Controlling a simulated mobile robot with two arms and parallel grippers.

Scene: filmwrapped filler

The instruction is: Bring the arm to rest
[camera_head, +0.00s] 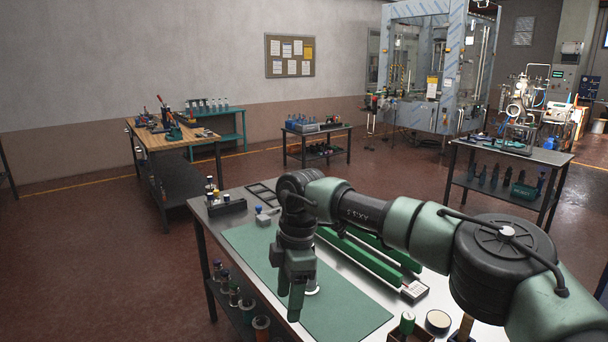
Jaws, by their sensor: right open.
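My right arm reaches in from the lower right, over a metal workbench (236,204). My right gripper (296,300) points down above a green mat (345,308) on that bench. It is open. A small round white item shows on the mat beside the fingers; I cannot tell what it is. Nothing shows held between the fingers. My left gripper is not in view.
Small vials in a black holder (228,206) stand at the bench's back left. A wooden-topped table (160,140) stands left, a dark table (510,152) right. A glass-walled machine (430,60) is behind.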

